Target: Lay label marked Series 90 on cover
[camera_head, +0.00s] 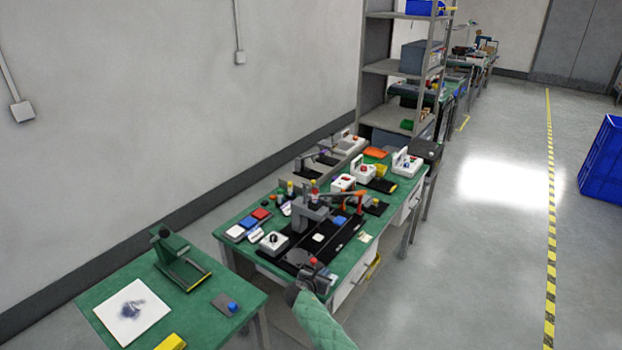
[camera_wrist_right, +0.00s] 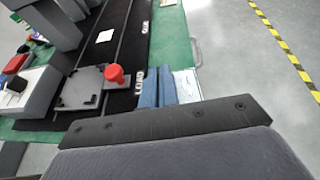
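My right gripper (camera_head: 310,279) is low over the near end of the middle green bench (camera_head: 345,262). I cannot read "Series 90" on anything. A small pale square (camera_wrist_right: 105,36) lies on the black mat (camera_wrist_right: 122,55); it also shows in the head view (camera_head: 319,238). A pale card (camera_head: 365,237) lies at the bench's right edge. I cannot tell which piece is the label or which is the cover. My left gripper is not in view.
A grey plate with a red knob (camera_wrist_right: 115,74) stands on the mat. A grey stand (camera_head: 312,212) rises mid-bench. A second green bench (camera_head: 255,300) is at the left; open floor (camera_head: 470,260) lies right.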

